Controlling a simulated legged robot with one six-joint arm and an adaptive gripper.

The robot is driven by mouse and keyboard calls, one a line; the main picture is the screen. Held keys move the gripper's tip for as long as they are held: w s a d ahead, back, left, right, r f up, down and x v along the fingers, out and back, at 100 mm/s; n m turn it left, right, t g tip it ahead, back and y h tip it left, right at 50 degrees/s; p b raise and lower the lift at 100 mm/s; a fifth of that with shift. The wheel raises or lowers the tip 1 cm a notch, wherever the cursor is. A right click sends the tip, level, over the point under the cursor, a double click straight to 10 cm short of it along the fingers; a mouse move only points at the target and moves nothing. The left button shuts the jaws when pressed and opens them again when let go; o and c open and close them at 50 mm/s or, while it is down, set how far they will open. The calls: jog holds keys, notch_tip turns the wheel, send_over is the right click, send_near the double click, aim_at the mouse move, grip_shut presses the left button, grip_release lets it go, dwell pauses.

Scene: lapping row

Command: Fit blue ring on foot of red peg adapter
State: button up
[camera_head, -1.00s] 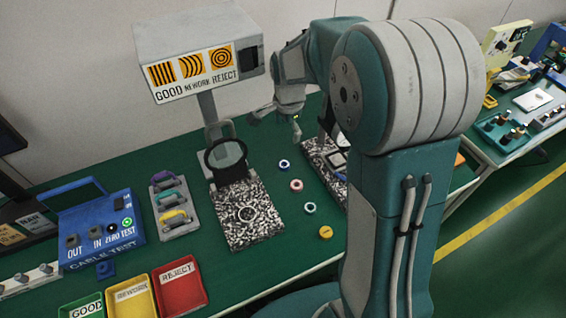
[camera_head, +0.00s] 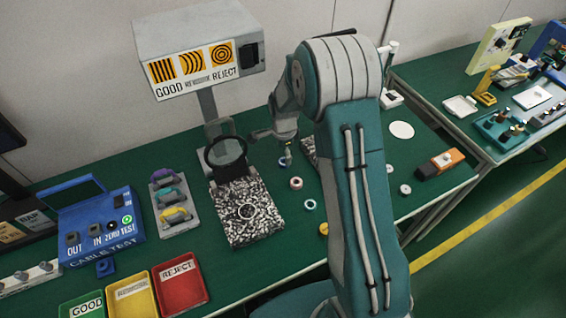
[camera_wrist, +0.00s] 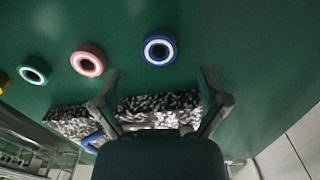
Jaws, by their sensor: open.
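The blue ring (camera_wrist: 159,47) lies flat on the green bench top, with a pale inner band and a dark hole. In the wrist view it is just beyond the gap between the two fingers of my gripper (camera_wrist: 158,74). The fingers are spread apart with nothing between them. In the head view my gripper (camera_head: 287,153) is low over the bench, and the blue ring (camera_head: 283,163) is partly hidden beneath it. I cannot make out a red peg adapter in either view.
A red-pink ring (camera_wrist: 88,60) and a teal ring (camera_wrist: 34,70) lie beside the blue one. A speckled plate (camera_head: 262,225) with a round magnifier stands left of the rings; another (camera_head: 309,148) is partly behind my arm. An orange-and-dark block (camera_head: 440,163) sits right.

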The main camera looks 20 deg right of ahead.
aim_at(284, 160)
notch_tip(284, 160, down, 4)
jog(key=shift+r, duration=0.2)
jog(key=shift+c, duration=0.4)
jog(key=c, duration=1.1)
jog(key=shift+r, duration=0.1)
